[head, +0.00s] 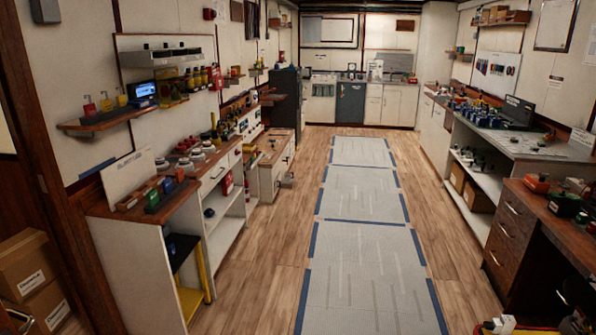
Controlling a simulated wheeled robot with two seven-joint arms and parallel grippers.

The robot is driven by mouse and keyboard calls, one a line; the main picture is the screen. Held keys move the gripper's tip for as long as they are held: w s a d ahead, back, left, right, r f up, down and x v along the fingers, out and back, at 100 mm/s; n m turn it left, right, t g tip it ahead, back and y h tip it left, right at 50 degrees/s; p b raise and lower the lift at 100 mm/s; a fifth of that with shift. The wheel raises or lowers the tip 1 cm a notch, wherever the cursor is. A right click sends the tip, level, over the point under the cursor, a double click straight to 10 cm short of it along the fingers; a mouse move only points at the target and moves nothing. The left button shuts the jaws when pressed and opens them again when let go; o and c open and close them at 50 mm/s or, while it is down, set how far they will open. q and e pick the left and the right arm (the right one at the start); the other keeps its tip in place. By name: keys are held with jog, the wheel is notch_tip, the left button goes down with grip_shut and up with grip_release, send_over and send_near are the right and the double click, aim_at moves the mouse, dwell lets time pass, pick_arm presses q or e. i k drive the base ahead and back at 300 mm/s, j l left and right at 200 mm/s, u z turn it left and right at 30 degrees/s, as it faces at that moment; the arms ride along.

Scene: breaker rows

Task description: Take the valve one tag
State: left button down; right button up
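I cannot make out which thing is the valve one tag; no label is readable at this size. Small red, green and yellow upright pieces (105,102) stand on the left wall shelf (108,120). Several small coloured pieces hang in a row on a white board (497,73) on the right wall. Neither of my grippers can be made out in this view.
A long left counter (128,212) carries small coloured blocks and round white items. A right workbench (530,147) holds many small blue and dark parts. Cardboard boxes (27,265) stand at lower left. The aisle with grey mats (365,265) is clear to the back cabinets (390,105).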

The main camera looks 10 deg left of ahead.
aim_at(106, 104)
jog(key=i+u, duration=0.2)
jog(key=i, duration=0.25)
jog(key=i+u, duration=0.25)
jog(key=i, duration=0.25)
jog(key=i+l+u, duration=0.2)
jog(key=i, duration=0.25)
jog(key=i+j+u, duration=0.15)
jog(key=i+u, duration=0.15)
jog(key=i, duration=0.15)
jog(key=i+u, duration=0.3)
jog(key=i, duration=0.15)
jog(key=i+j+z, duration=0.1)
jog(key=i+j, duration=0.65)
jog(key=i, duration=0.05)
